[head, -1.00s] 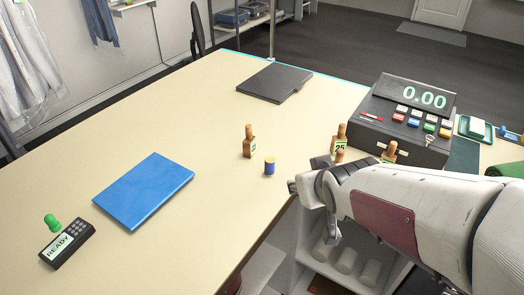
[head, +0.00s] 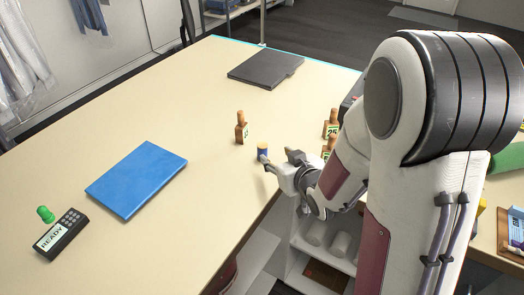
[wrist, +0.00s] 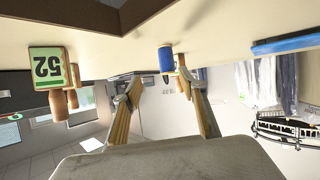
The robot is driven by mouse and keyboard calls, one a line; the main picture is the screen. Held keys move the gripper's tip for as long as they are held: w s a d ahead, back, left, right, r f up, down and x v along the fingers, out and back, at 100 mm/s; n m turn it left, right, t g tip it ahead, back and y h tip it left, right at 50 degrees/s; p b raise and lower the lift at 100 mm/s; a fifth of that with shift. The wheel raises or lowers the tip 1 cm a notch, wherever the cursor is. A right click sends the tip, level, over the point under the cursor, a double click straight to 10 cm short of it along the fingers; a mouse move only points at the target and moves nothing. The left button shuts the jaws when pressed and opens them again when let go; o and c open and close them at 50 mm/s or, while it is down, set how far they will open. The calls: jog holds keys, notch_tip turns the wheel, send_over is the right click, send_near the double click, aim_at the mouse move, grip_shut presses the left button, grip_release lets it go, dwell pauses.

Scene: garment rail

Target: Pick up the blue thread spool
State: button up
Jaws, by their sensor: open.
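The blue thread spool (head: 262,152) stands upright on the beige counter near its front edge. It has tan wooden ends and blue thread. In the wrist view the spool (wrist: 166,60) appears upside down, ahead of the space between the two fingers. My gripper (head: 275,160) is open and empty, low over the counter edge beside the spool. Its fingers (wrist: 158,88) are spread apart in the wrist view. In the head view one fingertip comes very close to the spool; I cannot tell whether they touch.
More pegs with number tags (head: 331,125) stand to the right, one tag (wrist: 47,68) close in the wrist view. A blue book (head: 137,178), a card terminal (head: 60,234) and a dark folder (head: 266,69) lie on the counter.

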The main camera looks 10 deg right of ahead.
aim_at(262, 153)
jog(key=shift+w+a+f+t+y, duration=0.25)
jog(key=shift+w+a+f, duration=0.05)
jog(key=shift+f, duration=0.3)
jog(key=shift+w+a+f+t+y, duration=0.25)
jog(key=shift+a+f, duration=0.05)
jog(key=shift+f, duration=0.3)
jog(key=shift+x, duration=1.3)
jog(key=shift+f+x, duration=0.1)
jog(key=shift+x, duration=1.2)
jog(key=shift+f+x, duration=0.15)
jog(key=shift+x, duration=1.15)
jog(key=shift+d, duration=0.1)
jog(key=c, duration=1)
